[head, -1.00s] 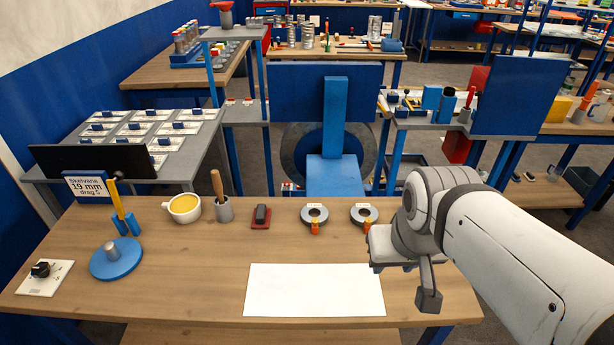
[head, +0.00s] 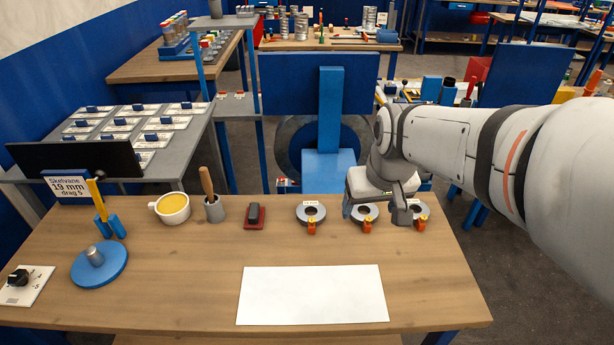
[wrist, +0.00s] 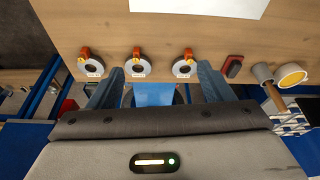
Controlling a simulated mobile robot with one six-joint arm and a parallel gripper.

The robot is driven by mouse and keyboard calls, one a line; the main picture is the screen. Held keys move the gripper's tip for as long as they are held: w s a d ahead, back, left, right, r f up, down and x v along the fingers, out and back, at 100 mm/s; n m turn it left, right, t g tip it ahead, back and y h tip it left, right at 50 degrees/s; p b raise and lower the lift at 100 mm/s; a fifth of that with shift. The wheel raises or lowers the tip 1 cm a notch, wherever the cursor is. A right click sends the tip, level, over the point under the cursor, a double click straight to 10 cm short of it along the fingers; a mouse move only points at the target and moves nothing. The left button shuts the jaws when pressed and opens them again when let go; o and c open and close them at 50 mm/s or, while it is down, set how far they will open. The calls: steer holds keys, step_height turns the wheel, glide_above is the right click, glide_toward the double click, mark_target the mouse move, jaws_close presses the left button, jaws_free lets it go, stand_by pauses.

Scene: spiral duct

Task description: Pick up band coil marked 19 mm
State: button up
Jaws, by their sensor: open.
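Three grey ring-shaped band coils with orange clips lie in a row at the back right of the bench: a left one (head: 311,214), a middle one (head: 365,217) and a right one (head: 421,212). They also show in the wrist view as right (wrist: 185,69), middle (wrist: 138,69) and left (wrist: 91,69). Each has a small white tag, too small to read, so I cannot tell which is 19 mm. My gripper (head: 374,208) is open and empty, by the middle and right coils in the head view. Its spread fingers (wrist: 160,80) frame the middle coil in the wrist view.
A sign (head: 67,186) reads "Skelvane 19 mm drag 5". A red-based dark block (head: 255,216), a pestle in a grey cup (head: 214,208) and a yellow-filled mug (head: 171,208) stand left of the coils. A white sheet (head: 312,295) lies in front; bare wood surrounds it.

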steer(key=o, duration=0.4)
steer(key=shift+n, duration=0.8)
steer(key=w+a+f+b, duration=0.1)
steer(key=w+f, duration=0.1)
steer(key=w, duration=0.2)
steer(key=w+a+f+b, duration=0.1)
steer(key=w+a+f, duration=0.1)
steer(key=w+f, duration=0.1)
steer(key=w+a+f+b, duration=0.1)
steer(key=w+f, duration=0.2)
steer(key=w, duration=0.2)
steer(key=shift+a, duration=0.15)
steer(key=shift+o, duration=0.6)
steer(key=w+a+f+n+b, duration=0.1)
steer(key=w+a+f+b, duration=0.1)
steer(key=w+f, duration=0.5)
steer(key=shift+a+g+y, duration=0.3)
steer(key=shift+a, duration=0.4)
steer(key=w+f, duration=0.1)
steer(key=w+a+f, duration=0.1)
steer(key=shift+w+a+f, duration=0.1)
steer(key=shift+f, duration=0.25)
steer(key=shift+s+p+x, duration=0.15)
steer(key=shift+p+x, duration=0.1)
steer(key=shift+x, duration=1.5)
steer(key=shift+s+p+x, duration=0.15)
steer(key=shift+p+x, duration=0.1)
steer(key=shift+x, duration=1.5)
